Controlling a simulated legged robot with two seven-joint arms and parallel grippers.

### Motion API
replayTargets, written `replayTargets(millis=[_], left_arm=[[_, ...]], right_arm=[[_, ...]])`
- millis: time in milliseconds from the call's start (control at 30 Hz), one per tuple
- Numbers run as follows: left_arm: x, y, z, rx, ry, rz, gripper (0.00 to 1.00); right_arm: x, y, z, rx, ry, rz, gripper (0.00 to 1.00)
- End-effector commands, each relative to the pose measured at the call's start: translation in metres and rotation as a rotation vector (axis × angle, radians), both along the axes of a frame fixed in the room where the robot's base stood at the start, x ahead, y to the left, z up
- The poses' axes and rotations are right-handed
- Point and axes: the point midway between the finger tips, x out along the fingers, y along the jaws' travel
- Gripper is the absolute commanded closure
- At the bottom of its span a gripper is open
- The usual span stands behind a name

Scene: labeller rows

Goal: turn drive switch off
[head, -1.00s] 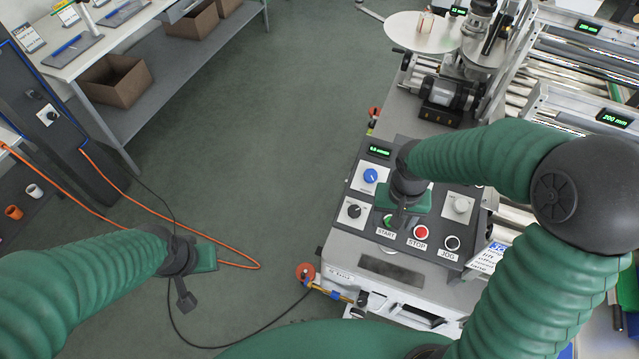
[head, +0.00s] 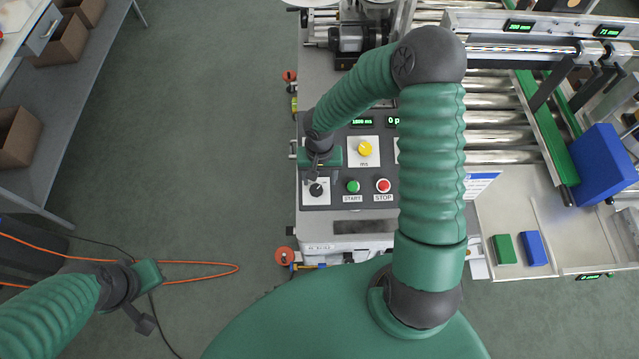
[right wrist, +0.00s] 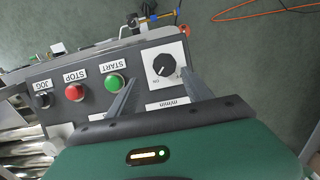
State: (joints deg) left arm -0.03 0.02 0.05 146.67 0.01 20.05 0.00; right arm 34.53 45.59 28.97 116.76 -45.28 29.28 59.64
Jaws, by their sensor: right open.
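The black rotary switch (head: 317,189) sits on a white square plate at the near left corner of the grey control panel (head: 335,205). In the right wrist view the switch (right wrist: 165,65) shows clearly, with the word ON beside it; I cannot tell its exact setting. My right gripper (head: 318,172) is over the panel's left side, just behind the switch. In the wrist view its two fingers (right wrist: 160,95) are apart and empty, pointing towards the switch plate without visible contact. My left gripper (head: 148,300) hangs over the floor at left; its jaws are unclear.
The green START button (head: 353,187), red STOP button (head: 383,186) and yellow knob (head: 365,148) are close to the switch. My right arm covers the panel's right part. Orange cable (head: 205,266) lies at left. Open floor (head: 190,150) lies left of the machine.

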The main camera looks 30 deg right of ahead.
Motion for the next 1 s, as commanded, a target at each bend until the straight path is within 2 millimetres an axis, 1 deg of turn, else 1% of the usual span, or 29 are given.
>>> replayTargets(millis=[33,100,233,333,567,1000], left_arm=[[0.0,0.0,0.001,0.0,0.0,0.001,1.0],[0.0,0.0,0.001,0.0,0.0,0.001,1.0],[0.0,0.0,0.002,0.0,0.0,0.002,1.0],[0.0,0.001,0.002,0.0,0.0,0.002,1.0],[0.0,0.0,0.002,0.0,0.0,0.001,1.0],[0.0,0.0,0.002,0.0,0.0,0.001,1.0]], right_arm=[[-0.001,0.004,-0.012,0.001,0.003,0.005,0.41],[-0.001,0.005,-0.025,0.0,0.001,0.004,0.41],[-0.002,0.003,-0.042,-0.001,-0.002,0.002,0.41],[-0.002,0.0,-0.048,0.002,-0.003,0.002,0.41],[0.0,-0.004,-0.051,0.004,-0.003,0.0,0.41],[-0.002,0.0,-0.048,-0.003,-0.001,0.0,0.99]])
